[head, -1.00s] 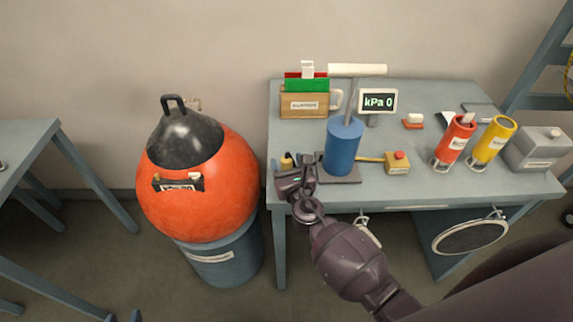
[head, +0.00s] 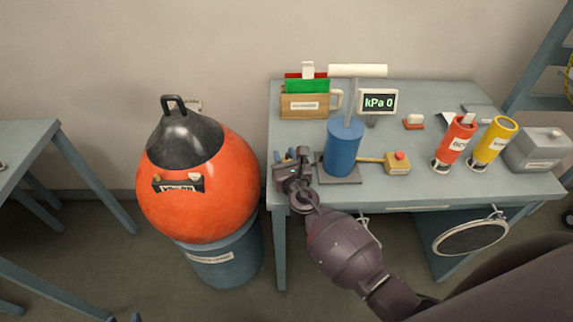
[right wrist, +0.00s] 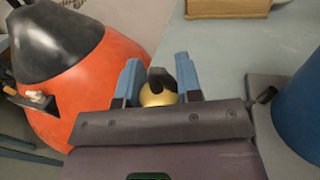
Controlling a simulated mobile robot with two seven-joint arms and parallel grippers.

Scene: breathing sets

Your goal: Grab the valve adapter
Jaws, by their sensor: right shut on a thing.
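The valve adapter appears to be the small brass-yellow rounded piece (right wrist: 158,96) with a dark top, seen in the right wrist view between my blue fingers. My right gripper (head: 291,155) is at the front left corner of the table, left of the blue pump. It also shows in the right wrist view (right wrist: 157,74), shut on the brass piece. In the head view the gripper hides this piece. I cannot tell whether it still touches the table. My left gripper is not in view.
The blue pump (head: 343,148) stands close right of the gripper. A large orange buoy (head: 195,205) sits on a blue drum (head: 228,262) to the left. A wooden box (head: 304,106) stands behind on the table (head: 400,146). Red (head: 453,145) and yellow (head: 492,142) cylinders stand right.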

